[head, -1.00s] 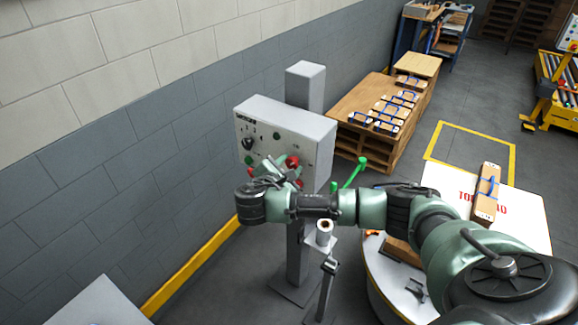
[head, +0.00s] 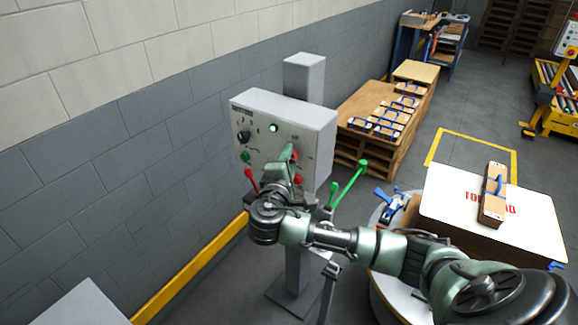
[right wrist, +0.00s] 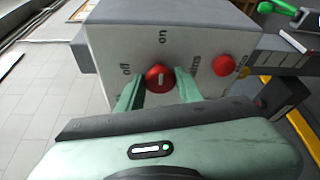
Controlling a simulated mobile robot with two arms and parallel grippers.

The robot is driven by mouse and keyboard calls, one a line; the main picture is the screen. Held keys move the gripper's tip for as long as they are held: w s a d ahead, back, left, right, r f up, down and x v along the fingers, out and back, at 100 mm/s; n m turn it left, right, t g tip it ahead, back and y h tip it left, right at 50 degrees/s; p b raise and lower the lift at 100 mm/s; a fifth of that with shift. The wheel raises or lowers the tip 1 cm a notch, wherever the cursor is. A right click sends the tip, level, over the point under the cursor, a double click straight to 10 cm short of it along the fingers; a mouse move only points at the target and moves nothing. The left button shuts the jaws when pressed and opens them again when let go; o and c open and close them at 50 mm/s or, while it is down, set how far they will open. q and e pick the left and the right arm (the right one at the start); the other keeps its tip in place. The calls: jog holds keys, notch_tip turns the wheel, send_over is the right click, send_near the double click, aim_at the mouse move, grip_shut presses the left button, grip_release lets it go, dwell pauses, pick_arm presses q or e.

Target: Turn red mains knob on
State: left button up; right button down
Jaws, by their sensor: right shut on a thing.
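The red mains knob (right wrist: 159,78) is on the face of a grey control box (head: 310,123). In the right wrist view its pale mark stands upright, in line with the "on" label; "off" is to its left. My right gripper (right wrist: 158,90) has one finger on each side of the knob and is shut on it. In the head view my right gripper (head: 290,153) reaches up to the panel and hides most of the knob. A green lamp (head: 273,128) on the panel glows. My left gripper is not in view.
A red stop button (right wrist: 222,65) sits beside the knob. A black selector (head: 243,137) is on the panel's left. Red (head: 251,178) and green (head: 350,183) levers stand below and beside the box. A round table with a white board (head: 535,215) stands at the right.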

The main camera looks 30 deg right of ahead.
dwell(0.3)
jog(key=c, duration=0.9)
grip_release()
jog(key=shift+c, duration=0.2)
jog(key=b+v, duration=0.2)
jog(key=v, duration=0.5)
jog(key=shift+s+a+b, duration=0.25)
jog(key=shift+s+b, duration=0.15)
jog(key=shift+f, duration=0.1)
